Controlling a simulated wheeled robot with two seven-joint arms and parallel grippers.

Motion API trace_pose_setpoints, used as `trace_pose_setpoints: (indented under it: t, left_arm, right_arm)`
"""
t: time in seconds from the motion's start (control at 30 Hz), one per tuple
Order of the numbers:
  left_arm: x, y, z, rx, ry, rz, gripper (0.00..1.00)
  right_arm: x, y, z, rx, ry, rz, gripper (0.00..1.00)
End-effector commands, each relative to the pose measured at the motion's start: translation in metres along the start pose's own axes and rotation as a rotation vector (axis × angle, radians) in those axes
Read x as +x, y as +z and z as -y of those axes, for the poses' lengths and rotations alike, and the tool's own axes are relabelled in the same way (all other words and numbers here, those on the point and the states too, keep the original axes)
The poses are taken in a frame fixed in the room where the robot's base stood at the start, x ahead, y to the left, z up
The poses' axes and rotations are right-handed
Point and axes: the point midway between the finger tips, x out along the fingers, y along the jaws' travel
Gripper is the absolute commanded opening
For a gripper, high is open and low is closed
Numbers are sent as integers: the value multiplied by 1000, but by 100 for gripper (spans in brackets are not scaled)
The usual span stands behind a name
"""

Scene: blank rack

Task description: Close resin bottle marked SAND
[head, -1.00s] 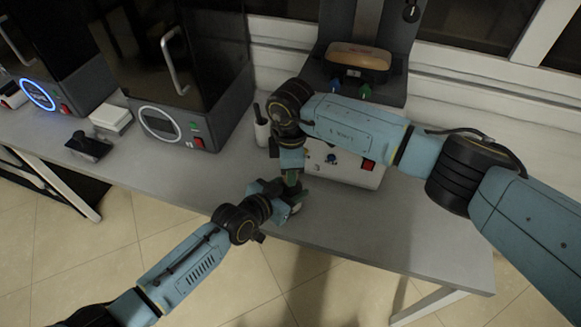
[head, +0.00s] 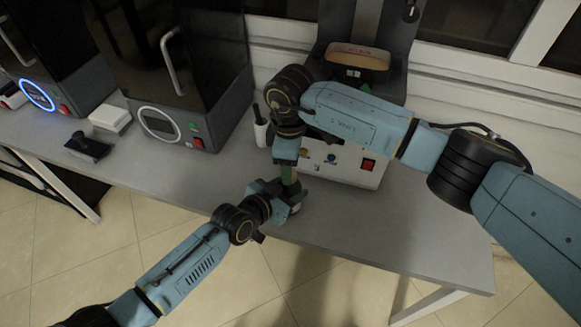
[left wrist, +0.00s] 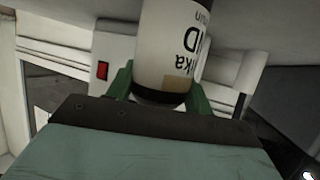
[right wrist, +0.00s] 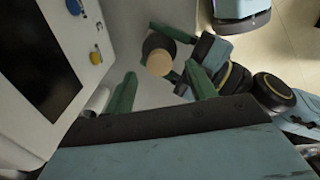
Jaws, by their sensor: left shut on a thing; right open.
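The resin bottle (left wrist: 170,45) is white with dark lettering that shows upside down and only partly, ending in "ND", in the left wrist view; a dark band rings its end nearest my gripper. My left gripper (left wrist: 160,90) is shut around the bottle. In the head view the bottle (head: 295,209) is mostly hidden by my grippers, near the bench's front edge. My right gripper (right wrist: 160,88) is open above it. Between its fingers the right wrist view shows a round tan top (right wrist: 159,63) beside a dark round part; I cannot tell whether it is a cap.
A white machine (head: 345,172) with a red switch and coloured knobs stands close behind the bottle. A white cup (head: 261,134) is to its left. Dark-doored machines (head: 185,80) stand farther left. The bench front (head: 400,235) to the right is clear.

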Motion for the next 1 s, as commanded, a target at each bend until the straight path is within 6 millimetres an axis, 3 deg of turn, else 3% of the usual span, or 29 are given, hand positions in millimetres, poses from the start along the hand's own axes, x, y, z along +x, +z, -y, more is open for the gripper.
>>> trace_pose_setpoints:
  t: [0.2,0.4,0.83,0.87,1.0]
  left_arm:
    - [0,1,-1,0,1,1,0]
    - [0,1,-1,0,2,1,0]
    - [0,1,-1,-1,2,1,0]
    - [0,1,-1,-1,2,1,53]
    - [0,0,-1,-1,2,1,71]
  right_arm:
    - [-50,1,-1,1,5,0,56]
    - [-81,1,-2,3,5,1,56]
    - [-92,1,-1,3,2,3,56]
    - [-92,1,-1,4,2,3,56]
    - [-92,1,-1,4,2,3,56]
